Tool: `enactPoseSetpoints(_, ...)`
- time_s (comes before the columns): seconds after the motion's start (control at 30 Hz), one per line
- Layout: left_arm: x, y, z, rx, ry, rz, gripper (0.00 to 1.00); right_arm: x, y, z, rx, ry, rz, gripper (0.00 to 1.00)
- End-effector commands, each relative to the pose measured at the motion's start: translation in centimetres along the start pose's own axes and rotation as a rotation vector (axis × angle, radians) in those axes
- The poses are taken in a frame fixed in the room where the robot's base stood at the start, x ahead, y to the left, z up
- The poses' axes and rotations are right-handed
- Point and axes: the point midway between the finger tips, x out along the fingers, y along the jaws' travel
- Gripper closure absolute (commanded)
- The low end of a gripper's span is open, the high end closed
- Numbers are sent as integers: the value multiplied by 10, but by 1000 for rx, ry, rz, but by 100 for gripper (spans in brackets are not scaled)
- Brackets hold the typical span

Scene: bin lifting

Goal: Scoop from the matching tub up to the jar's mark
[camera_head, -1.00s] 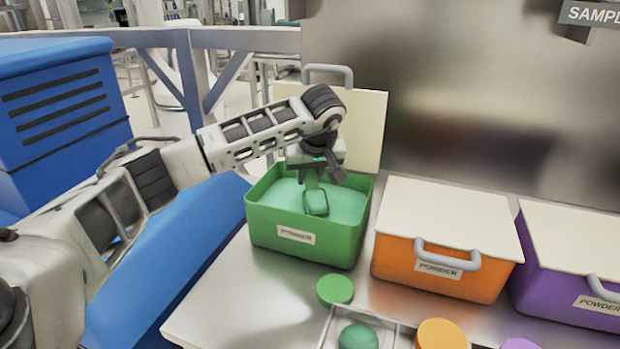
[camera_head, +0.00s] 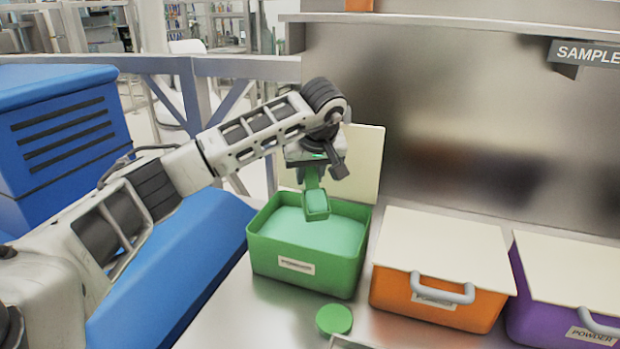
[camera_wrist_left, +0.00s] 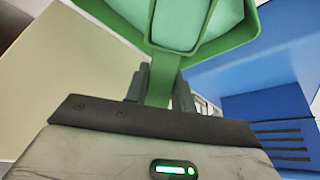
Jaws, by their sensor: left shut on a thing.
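My left gripper (camera_head: 314,172) is shut on the handle of a green scoop (camera_head: 316,204), which also shows in the left wrist view (camera_wrist_left: 162,90). The scoop hangs over the open green tub (camera_head: 305,273), its bowl just above the mint-green powder (camera_head: 325,235). Pale green shows in the bowl, but I cannot tell how much powder it holds. The tub's cream lid (camera_head: 362,165) stands tipped up behind it. A green round cap (camera_head: 334,320) lies in front of the tub. The jar and its mark are not in view. My right gripper is not in view.
An orange tub (camera_head: 432,300) and a purple tub (camera_head: 560,325), both with cream lids on, stand to the right. A tray corner (camera_head: 350,343) shows at the bottom edge. A metal wall (camera_head: 450,110) rises behind. Steel tabletop is clear left of the cap.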

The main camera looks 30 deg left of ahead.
Motion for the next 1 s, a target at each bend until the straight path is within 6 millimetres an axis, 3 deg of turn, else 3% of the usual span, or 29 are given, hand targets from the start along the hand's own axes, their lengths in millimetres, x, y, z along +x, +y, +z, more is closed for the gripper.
enactPoseSetpoints(0.07, -8, 0, -4, -1, 1, 2, 95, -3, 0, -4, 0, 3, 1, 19)
enactPoseSetpoints(0.5, -2, 1, -10, 1, -392, -4, 95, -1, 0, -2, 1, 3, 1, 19)
enactPoseSetpoints(1.0, -2, 0, -11, 5, -455, -2, 95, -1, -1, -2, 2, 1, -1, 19)
